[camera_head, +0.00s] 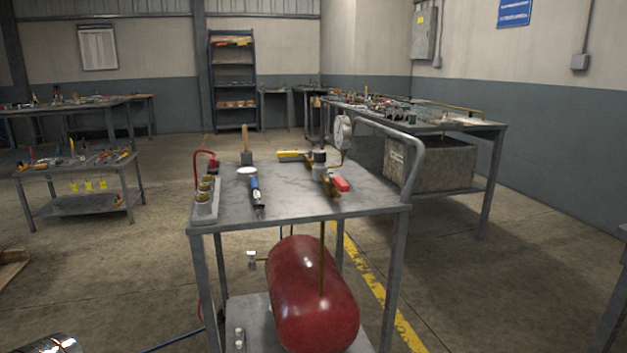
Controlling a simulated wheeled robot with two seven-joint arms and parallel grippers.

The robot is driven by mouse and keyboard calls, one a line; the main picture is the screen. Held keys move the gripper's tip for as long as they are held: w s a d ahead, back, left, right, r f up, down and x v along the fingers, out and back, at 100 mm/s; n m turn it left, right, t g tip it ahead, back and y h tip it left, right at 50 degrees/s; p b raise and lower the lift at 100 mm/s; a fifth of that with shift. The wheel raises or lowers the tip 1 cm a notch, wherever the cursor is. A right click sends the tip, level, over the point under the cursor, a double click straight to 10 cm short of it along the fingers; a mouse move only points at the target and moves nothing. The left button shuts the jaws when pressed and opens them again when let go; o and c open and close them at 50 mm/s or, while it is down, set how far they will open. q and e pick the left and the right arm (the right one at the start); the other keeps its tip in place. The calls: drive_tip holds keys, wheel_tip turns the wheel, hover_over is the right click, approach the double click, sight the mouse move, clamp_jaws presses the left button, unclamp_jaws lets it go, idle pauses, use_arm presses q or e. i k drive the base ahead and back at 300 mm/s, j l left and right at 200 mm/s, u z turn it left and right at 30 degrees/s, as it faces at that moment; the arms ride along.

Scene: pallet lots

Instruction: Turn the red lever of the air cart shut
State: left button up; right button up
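The air cart (300,205) stands in front of me, a grey metal cart with a red tank (312,295) on its lower shelf. A short red lever (341,184) sits on the right part of the cart top, beside a brass valve (327,182). The lever points toward the near right edge. A thin brass pipe (322,258) runs down from the top to the tank. Neither of my grippers is in view, and nothing touches the lever.
A blue-handled tool (256,192) and a block with brass fittings (205,200) are on the cart top's left. A curved handle (413,155) rises at its right. Workbenches (480,126) stand behind. Floor (490,300) is clear at the right.

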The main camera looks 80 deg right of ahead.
sight(338, 182)
drive_tip(key=z, duration=2.7)
